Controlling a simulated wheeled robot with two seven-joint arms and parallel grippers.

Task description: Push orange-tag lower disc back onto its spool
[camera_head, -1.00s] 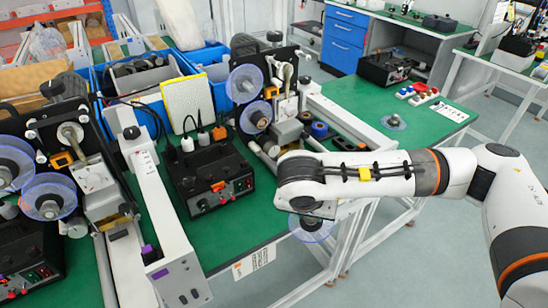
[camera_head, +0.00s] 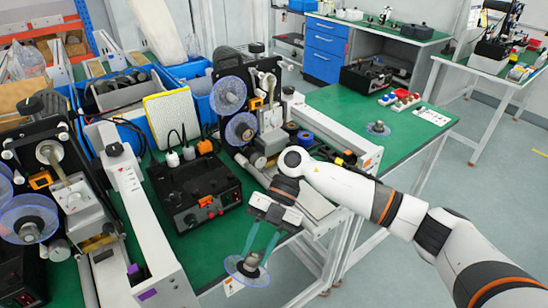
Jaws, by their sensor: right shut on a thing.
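My right gripper (camera_head: 257,252) is shut on a clear disc (camera_head: 238,274) with a blue-purple rim and a grey hub. It holds the disc low in the picture, in front of the green table's near edge. The middle coder machine carries an upper disc (camera_head: 229,95) and a lower disc (camera_head: 240,129), with an orange part (camera_head: 256,104) beside them. The left coder machine also has an orange part (camera_head: 41,180) and a lower disc (camera_head: 27,220); its upper disc is cut by the picture edge. Which machine the tag name means is unclear. My left gripper is not in view.
A black control box (camera_head: 190,190) stands on the green table between the machines, beside a long white rail (camera_head: 140,215). Another clear disc (camera_head: 378,129) lies on the right table part, near red and white switches (camera_head: 400,101). Blue bins stand behind.

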